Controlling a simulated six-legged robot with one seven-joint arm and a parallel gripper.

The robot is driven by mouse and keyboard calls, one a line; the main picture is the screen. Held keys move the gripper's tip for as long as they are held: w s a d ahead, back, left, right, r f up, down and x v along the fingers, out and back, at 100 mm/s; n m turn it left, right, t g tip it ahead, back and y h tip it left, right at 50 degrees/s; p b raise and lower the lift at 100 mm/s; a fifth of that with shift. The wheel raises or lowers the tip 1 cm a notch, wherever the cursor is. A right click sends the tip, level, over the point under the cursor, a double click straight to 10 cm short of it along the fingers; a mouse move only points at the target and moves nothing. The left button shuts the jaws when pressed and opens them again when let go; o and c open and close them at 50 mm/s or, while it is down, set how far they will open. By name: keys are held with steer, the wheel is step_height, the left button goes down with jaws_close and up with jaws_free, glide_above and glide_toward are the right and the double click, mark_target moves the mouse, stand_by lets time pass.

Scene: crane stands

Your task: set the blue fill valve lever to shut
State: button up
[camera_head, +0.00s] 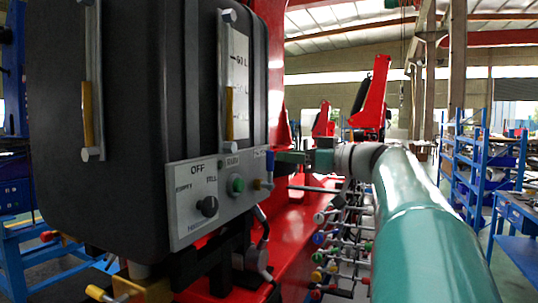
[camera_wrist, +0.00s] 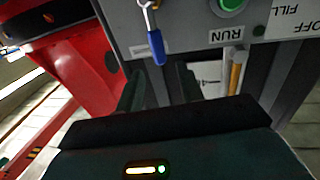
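The blue fill valve lever (camera_wrist: 156,46) hangs from a metal valve stem at the edge of the grey control panel (camera_wrist: 190,30) in the wrist view. The head view shows the lever (camera_head: 270,163) small at the panel's right edge, with my gripper (camera_head: 284,158) close to its right. In the wrist view my gripper (camera_wrist: 160,82) is open, its two dark green fingers apart. The lever's tip shows just above the gap between the fingers. I see no clear contact, and the exact depth between them cannot be told.
The panel carries a green button (camera_head: 236,185) and a black selector knob (camera_head: 207,206). A black tank (camera_head: 150,110) with sight gauges stands behind it. Red crane structure (camera_head: 295,225) and several coloured-knob levers (camera_head: 320,240) lie below my arm. Blue shelving (camera_head: 480,165) stands at right.

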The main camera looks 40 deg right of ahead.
mark_target(273, 154)
steer(key=x, duration=0.6)
steer(key=shift+w+a, duration=0.2)
steer(key=shift+w, duration=0.15)
jaws_close()
